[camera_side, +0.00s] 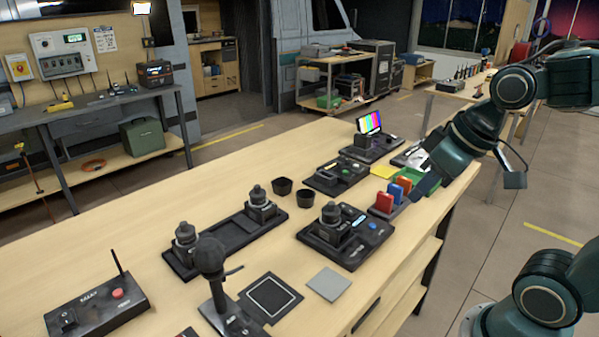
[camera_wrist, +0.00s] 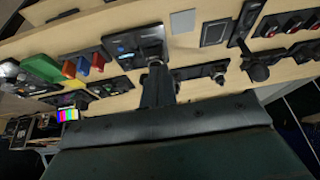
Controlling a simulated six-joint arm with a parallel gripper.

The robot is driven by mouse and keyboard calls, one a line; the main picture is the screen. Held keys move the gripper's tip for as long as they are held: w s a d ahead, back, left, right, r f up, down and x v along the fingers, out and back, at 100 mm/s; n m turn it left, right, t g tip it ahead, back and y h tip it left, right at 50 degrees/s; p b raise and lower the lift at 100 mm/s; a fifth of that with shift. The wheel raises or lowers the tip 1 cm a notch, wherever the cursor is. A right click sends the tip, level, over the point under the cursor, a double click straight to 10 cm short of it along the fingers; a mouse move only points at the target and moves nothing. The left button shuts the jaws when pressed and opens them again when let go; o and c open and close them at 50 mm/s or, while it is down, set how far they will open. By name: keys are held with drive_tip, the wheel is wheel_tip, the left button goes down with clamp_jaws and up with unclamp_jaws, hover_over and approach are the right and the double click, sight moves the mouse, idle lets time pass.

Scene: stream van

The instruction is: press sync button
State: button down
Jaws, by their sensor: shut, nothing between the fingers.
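No label reading "sync" is legible, so I cannot tell which button is the sync button. A blue round button (camera_side: 373,226) sits on a black board (camera_side: 352,254) that also carries a small camera-like unit (camera_side: 330,222). A green button (camera_side: 346,173) is on another black board further back. A red button (camera_side: 117,294) is on a black box with an antenna at the front left. My gripper (camera_side: 418,193) is shut and empty, above the table's right edge beside the coloured cards. In the wrist view my gripper (camera_wrist: 157,72) hides part of the black board behind it.
Red, orange and blue cards (camera_side: 397,193) stand in a rack close to my gripper. A microphone (camera_side: 210,262) rises at the front. A small screen with colour bars (camera_side: 369,123) stands at the back. The table's left middle is clear.

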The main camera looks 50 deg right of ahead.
drive_tip(key=w+d+f+y, duration=0.2)
drive_tip(key=w+d+f, duration=0.25)
drive_tip(key=w, duration=0.35)
drive_tip(key=m+t+y, duration=0.2)
drive_tip(key=y, duration=0.1)
hover_over(372, 226)
drive_tip(key=d, duration=0.1)
drive_tip(key=shift+s+f, duration=0.25)
drive_tip(key=shift+f, duration=1)
drive_tip(key=shift+s+f, duration=0.2)
drive_tip(key=shift+f, duration=1.05)
drive_tip(key=shift+f, duration=0.15)
drive_tip(key=shift+f, duration=4.25)
drive_tip(key=shift+f, duration=0.85)
drive_tip(key=shift+r, duration=0.85)
